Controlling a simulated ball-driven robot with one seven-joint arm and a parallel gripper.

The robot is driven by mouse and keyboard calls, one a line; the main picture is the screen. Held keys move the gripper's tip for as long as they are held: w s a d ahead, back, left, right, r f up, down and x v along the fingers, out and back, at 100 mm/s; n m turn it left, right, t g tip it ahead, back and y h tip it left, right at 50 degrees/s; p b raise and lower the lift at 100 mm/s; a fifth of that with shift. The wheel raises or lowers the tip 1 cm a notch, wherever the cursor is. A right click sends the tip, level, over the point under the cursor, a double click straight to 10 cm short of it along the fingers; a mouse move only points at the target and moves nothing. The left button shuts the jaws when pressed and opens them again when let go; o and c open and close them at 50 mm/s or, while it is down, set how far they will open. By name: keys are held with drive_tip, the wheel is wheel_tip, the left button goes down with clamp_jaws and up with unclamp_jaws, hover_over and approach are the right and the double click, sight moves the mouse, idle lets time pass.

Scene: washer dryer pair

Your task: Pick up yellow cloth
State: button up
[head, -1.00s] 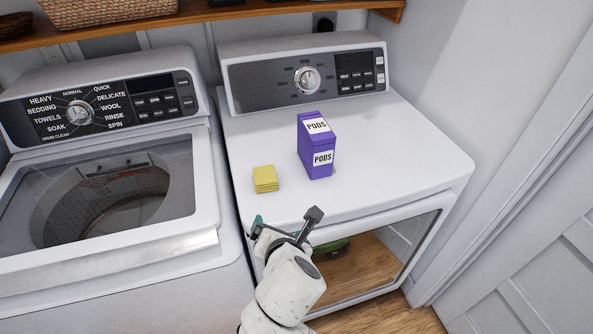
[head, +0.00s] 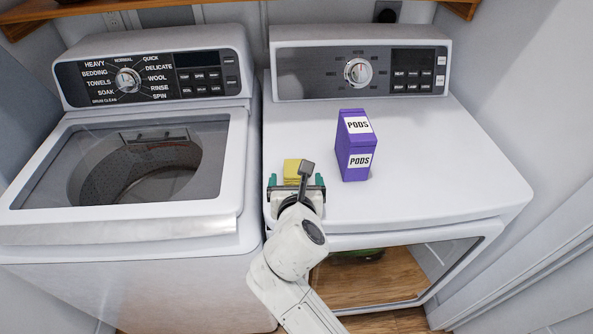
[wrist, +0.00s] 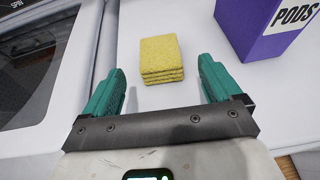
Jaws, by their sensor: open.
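The yellow cloth (head: 292,167) is a small folded stack lying on top of the right-hand machine, near its left front edge. My gripper partly hides it in the head view. In the wrist view the yellow cloth (wrist: 161,60) lies ahead of my gripper (wrist: 161,82), roughly centred between the two teal fingers. The fingers are spread apart and empty. The near edge of the cloth is about level with the fingertips, with gaps on both sides.
A purple PODS box (head: 355,146) stands upright to the right of the cloth; its base also shows in the wrist view (wrist: 258,25). The left washer (head: 130,225) has a glass lid. A wooden shelf (head: 215,5) runs above. The right machine's top (head: 440,170) is clear at right.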

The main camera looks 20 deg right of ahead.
sight(296, 177)
drive_tip(key=x, duration=0.5)
drive_tip(key=shift+w+f, duration=0.2)
drive_tip(key=shift+f, duration=0.1)
drive_tip(key=c, duration=1.1)
